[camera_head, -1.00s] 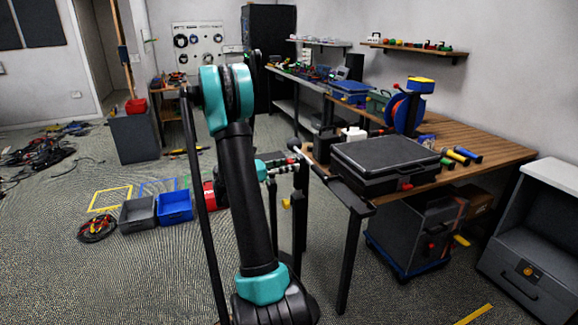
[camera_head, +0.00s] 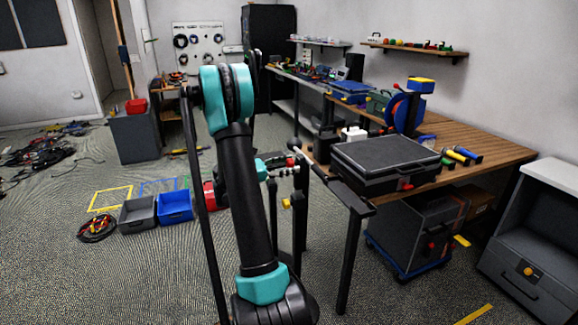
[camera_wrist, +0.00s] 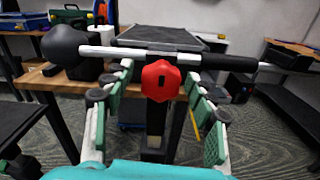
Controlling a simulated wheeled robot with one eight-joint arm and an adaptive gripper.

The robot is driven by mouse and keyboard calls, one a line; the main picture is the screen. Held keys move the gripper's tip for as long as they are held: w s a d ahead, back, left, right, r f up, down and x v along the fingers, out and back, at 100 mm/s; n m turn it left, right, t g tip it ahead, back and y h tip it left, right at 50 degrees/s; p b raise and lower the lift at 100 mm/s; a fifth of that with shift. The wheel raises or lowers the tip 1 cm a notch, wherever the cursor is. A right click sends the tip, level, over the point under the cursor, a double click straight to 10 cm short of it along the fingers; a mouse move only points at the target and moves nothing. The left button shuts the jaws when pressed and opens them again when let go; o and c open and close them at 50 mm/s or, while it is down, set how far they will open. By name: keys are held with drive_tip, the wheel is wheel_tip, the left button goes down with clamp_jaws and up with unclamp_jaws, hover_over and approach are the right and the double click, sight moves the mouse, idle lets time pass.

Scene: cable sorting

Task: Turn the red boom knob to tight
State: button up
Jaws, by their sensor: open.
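The red boom knob (camera_wrist: 161,80) shows in the wrist view, with a dark slot-like mark on its face. It sits on a boom (camera_wrist: 118,52) with a pale tube, which runs across the view with a black rounded end at the left. My gripper (camera_wrist: 158,108) is open, with one finger on each side of the knob and visible room between. I cannot tell how deep the knob lies between the fingertips. In the head view my gripper (camera_head: 278,165) is small beside the table corner, and a red spot there (camera_head: 291,161) may be the knob.
A wooden table (camera_head: 475,138) with a black case (camera_head: 385,155) stands right of my arm. Its black legs are close to my gripper. Grey (camera_head: 137,212) and blue (camera_head: 175,206) bins stand on the floor at left, with open floor in front.

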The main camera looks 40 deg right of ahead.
drive_tip(key=v, duration=1.2)
drive_tip(key=shift+f, duration=0.1)
